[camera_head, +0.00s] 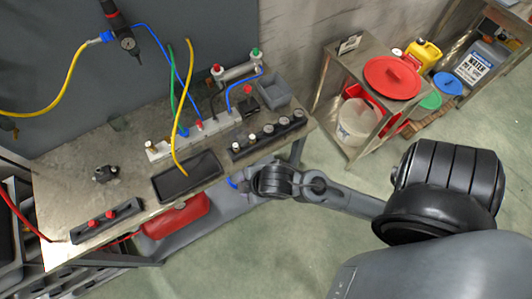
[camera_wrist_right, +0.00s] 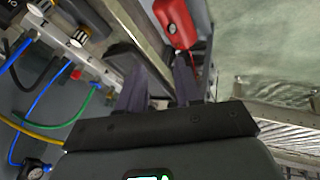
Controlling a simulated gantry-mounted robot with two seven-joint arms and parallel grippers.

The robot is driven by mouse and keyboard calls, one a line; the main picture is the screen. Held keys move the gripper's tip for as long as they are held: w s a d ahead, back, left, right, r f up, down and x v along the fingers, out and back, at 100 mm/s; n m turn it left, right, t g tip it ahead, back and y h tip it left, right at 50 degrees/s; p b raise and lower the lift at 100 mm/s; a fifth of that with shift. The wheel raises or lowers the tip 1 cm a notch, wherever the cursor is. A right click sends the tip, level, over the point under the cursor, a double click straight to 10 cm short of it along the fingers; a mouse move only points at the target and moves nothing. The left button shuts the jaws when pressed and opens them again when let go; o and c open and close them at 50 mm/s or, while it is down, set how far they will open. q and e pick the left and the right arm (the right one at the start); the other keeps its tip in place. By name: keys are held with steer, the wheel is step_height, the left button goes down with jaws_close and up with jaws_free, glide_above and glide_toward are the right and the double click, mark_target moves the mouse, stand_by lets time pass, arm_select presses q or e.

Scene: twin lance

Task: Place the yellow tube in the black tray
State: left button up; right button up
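A thin yellow tube (camera_head: 177,108) stands up in an arc above the table in the head view. Its lower end reaches down over the black tray (camera_head: 160,190), a shallow rectangle near the table's front edge. I cannot tell whether that end touches the tray floor. My right arm comes in from the right, its wrist low at the table's front edge, beside the tray. In the right wrist view my right gripper (camera_wrist_right: 158,75) has its fingers apart, with nothing visible gripped. A yellow line (camera_wrist_right: 30,130) shows there; I cannot tell which one. My left gripper is out of view.
A white manifold (camera_head: 195,133) with green and blue tubes stands behind the tray. A black knob strip (camera_head: 268,137) and grey bin (camera_head: 275,92) are to the right. A red cylinder (camera_head: 175,215) sits below the front edge. A yellow hose (camera_head: 50,108) hangs at the wall.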

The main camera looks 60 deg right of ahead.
steer(key=s+f+m+g, duration=0.1)
steer(key=s+m+g, duration=0.1)
steer(key=s+m, duration=0.4)
steer(key=shift+s+d+f+m, duration=0.15)
steer(key=shift+d+f+m, duration=0.15)
steer(key=shift+d+m, duration=0.25)
steer(key=shift+a+r, duration=0.1)
